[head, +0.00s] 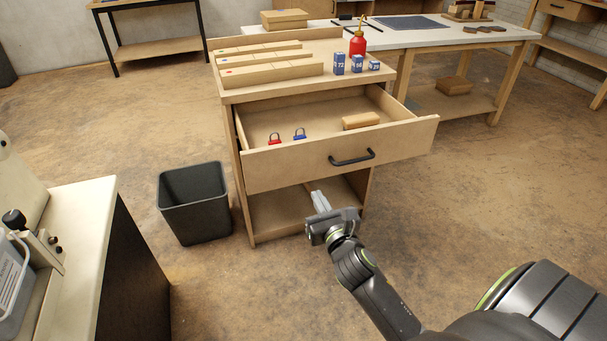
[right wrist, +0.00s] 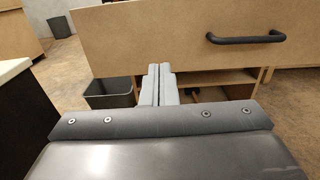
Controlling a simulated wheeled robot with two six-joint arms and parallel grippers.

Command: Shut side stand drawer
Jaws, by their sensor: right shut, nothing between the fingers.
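The side stand (head: 231,179) is a wooden cabinet in the middle of the head view. Its drawer (head: 290,172) is pulled well out, with a black bar handle (head: 352,158) on the front. Inside lie a red padlock (head: 275,140), a blue padlock (head: 300,135) and a wooden block (head: 361,121). My right gripper (head: 318,196) is shut and empty, low in front of the drawer front. In the right wrist view the fingers (right wrist: 159,70) point at the lower edge of the drawer front (right wrist: 150,35), left of the handle (right wrist: 245,37); contact is unclear. My left gripper is out of view.
A dark bin (head: 194,203) stands left of the stand. A white-topped bench (head: 85,215) is at left. The floor at right is clear.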

